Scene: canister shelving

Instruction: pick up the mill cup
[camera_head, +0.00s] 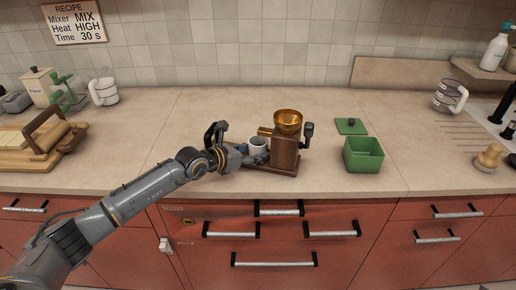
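The mill cup (258,145) is a small white cup. It stands upright on the wooden base of the mill (286,150), just left of the mill's dark brown body. The mill has a brass bowl on top and a dark crank at its right. My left gripper (236,146) is at the cup's left side, with its fingers spread wide. One finger points up left of the cup, and the other reaches in front of the cup's lower part. I cannot tell whether that finger touches it. My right gripper is not in view.
A green open box (364,163) and its green lid (350,127) lie right of the mill. A white mug (104,92) and wooden rack (42,142) stand at the left. Another mug (449,96) is far right. Counter between is clear.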

